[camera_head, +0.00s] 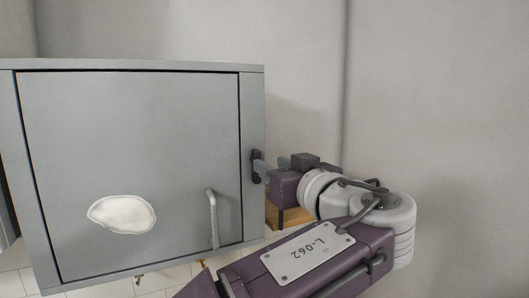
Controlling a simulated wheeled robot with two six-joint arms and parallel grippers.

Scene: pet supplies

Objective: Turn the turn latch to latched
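A grey metal cabinet fills the left half of the head view, its flat door (140,150) closed flush in the frame. The turn latch (255,164) is a small dark fitting on the frame's right side, beside the door edge. The two fingertips look apart, with the nearer one overlapping the latch in the picture. The fingers partly hide the latch, so I cannot tell its exact angle or whether they touch it.
A bar handle (212,220) stands out from the door's lower right. A white irregular patch (122,214) is on the door's lower left. The pale wall to the right is bare.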

